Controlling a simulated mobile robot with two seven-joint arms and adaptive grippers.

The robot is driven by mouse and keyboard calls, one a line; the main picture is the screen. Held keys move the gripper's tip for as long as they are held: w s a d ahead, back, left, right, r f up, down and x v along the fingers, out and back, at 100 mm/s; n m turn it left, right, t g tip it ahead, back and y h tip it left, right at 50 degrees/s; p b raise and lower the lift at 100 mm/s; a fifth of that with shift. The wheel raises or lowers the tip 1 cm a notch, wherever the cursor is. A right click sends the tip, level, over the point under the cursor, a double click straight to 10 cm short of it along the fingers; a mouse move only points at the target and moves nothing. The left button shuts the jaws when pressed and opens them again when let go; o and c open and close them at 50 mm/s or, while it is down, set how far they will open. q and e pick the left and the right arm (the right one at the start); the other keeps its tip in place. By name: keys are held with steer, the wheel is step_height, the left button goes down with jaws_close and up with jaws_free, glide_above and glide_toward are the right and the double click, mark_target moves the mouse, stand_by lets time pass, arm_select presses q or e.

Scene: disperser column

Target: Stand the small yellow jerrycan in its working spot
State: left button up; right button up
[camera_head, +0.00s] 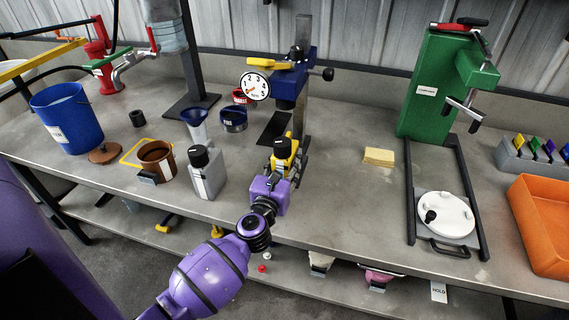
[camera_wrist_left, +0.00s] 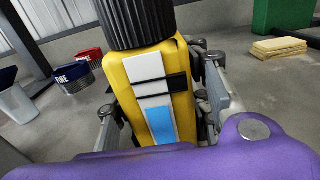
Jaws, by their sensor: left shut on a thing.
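The small yellow jerrycan (camera_head: 284,154) has a black cap and a white label with a black bar and a blue patch. My purple left gripper (camera_head: 287,170) is shut around its sides, near the front middle of the bench. The jerrycan looks upright, and in the left wrist view (camera_wrist_left: 155,85) it fills the middle between the two fingers. Whether its base touches the bench is hidden by the gripper. No marked working spot can be made out for certain. My right gripper is not in view.
Behind the jerrycan stands a blue disperser column (camera_head: 290,85) with a dial. To the left are a grey jerrycan (camera_head: 207,175), brown pot (camera_head: 157,160) and blue bucket (camera_head: 68,118). A yellow sponge stack (camera_head: 379,156) lies to the right, with bare bench around it. A green press (camera_head: 440,90) stands farther right.

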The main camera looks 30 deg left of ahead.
arm_select(q)
steer(key=shift+x, duration=1.35)
steer(key=o, duration=1.6)
steer(key=shift+r, duration=0.1)
steer(key=shift+o, duration=0.2)
steer(key=shift+s+f, duration=0.15)
steer(key=shift+f, duration=0.05)
steer(key=v, duration=1.1)
steer(key=shift+s+d+r, duration=0.15)
steer(key=shift+s+d, duration=0.05)
steer(key=shift+s, duration=0.15)
